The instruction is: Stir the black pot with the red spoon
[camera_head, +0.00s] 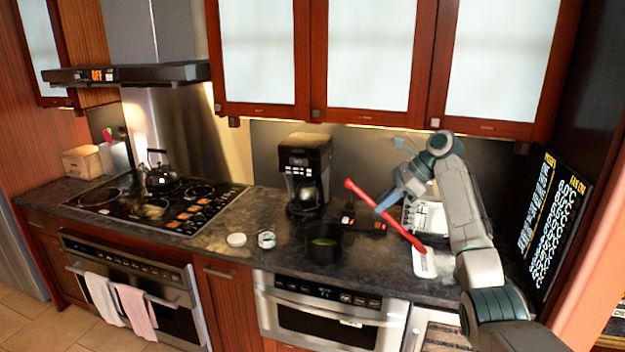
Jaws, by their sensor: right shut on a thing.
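The black pot (323,248) stands open on the dark counter near its front edge, with something greenish inside. The red spoon (371,203) is held slanted above the counter, its upper left end raised and its lower right end over a white spoon rest (425,263). My right gripper (384,206) is shut on the red spoon, to the right of and higher than the pot. Whether the spoon's lower end touches the rest, I cannot tell. My left gripper does not show.
A coffee maker (305,175) stands behind the pot. A white lid (236,240) and a small jar (267,240) are left of the pot. A kettle (160,175) sits on the stove (110,208). Cabinets (370,55) hang above, and a menu board (551,215) stands at right.

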